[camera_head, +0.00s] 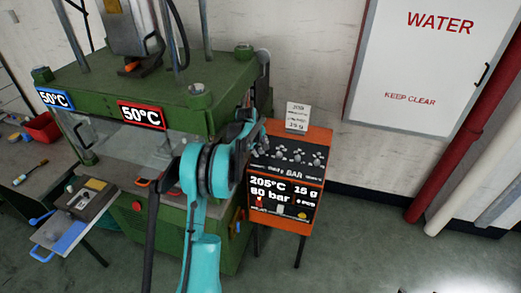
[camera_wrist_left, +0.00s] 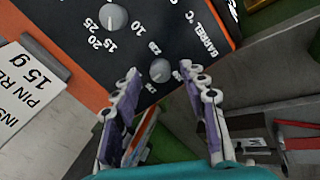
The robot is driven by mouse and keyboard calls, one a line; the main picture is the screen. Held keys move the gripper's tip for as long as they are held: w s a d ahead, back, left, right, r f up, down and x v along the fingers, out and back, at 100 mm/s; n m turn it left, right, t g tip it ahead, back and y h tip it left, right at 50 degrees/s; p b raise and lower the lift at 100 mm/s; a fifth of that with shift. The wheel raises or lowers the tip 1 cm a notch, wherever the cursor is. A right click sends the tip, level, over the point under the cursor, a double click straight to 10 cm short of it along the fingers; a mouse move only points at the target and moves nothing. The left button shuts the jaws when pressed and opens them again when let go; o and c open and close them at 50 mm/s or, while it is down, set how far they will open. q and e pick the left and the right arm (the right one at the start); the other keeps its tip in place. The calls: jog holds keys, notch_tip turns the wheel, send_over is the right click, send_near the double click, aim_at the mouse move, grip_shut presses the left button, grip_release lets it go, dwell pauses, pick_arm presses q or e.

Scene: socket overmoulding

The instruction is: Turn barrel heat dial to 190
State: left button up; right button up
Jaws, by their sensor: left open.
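The control box (camera_head: 318,150) is orange with a black sloped top and several small knobs. Its screen (camera_head: 284,198) reads 205°C and 15 g, with a bar reading below. In the left wrist view, the barrel heat dial (camera_wrist_left: 160,70) is a round grey knob beside the "BARREL °C" lettering. My left gripper (camera_wrist_left: 157,78) is open, with its two fingers on either side of this dial in the picture; I cannot tell whether they touch it. In the head view, my left gripper (camera_head: 256,134) is at the box's left edge and hides that end of the knob row.
Another grey dial (camera_wrist_left: 113,17) is close by on the panel. A white card (camera_head: 297,116) reading 15 g stands behind the knobs. The green press (camera_head: 160,82), with 50°C displays, stands left of the box. A red pipe (camera_head: 463,118) runs at right.

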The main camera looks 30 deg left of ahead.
pick_arm(q)
jog(key=v, duration=1)
jog(key=shift+s+r, duration=0.15)
jog(key=shift+r, duration=0.05)
jog(key=shift+d, duration=0.1)
